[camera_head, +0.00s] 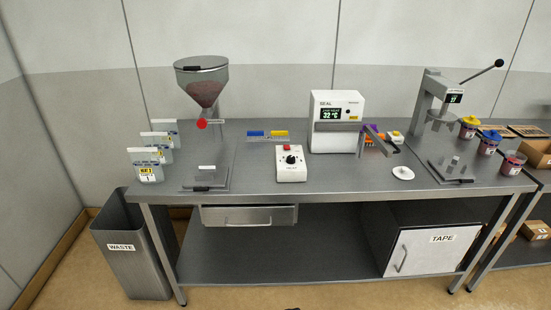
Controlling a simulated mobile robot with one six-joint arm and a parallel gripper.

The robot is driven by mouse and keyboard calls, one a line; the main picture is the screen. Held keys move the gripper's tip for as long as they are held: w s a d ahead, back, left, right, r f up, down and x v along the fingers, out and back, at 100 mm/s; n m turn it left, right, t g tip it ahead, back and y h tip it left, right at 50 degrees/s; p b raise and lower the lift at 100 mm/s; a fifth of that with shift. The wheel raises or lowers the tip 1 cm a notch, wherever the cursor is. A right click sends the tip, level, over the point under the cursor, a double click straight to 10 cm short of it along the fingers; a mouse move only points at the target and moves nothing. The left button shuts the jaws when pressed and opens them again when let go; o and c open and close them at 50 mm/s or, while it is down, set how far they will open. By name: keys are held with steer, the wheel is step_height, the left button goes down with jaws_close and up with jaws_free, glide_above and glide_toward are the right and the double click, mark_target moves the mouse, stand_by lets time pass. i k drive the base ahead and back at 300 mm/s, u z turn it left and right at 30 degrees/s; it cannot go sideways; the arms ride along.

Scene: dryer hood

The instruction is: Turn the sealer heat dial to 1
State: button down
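A white sealer (349,103) labelled SEAL stands toward the back of the steel bench, its display (330,114) reading 32 °C. In front of it and to its left is a small white control box (291,175) with a round black dial (291,160) on its face. A red part (287,147) sits at the top of this box. The dial's marks and the small lettering below it are too small to read, so I cannot tell its setting. My gripper does not show in the head view.
A hopper (203,82) with a red knob stands left of the dial box. A lever press (440,105) and several lidded jars stand at the right. A white round item (403,172) lies near the front edge. A waste bin (130,255) stands on the floor at left. Bench space beside the box is clear.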

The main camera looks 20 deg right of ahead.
mark_target(290, 160)
steer(key=i, duration=1.15)
steer(key=z, duration=0.45)
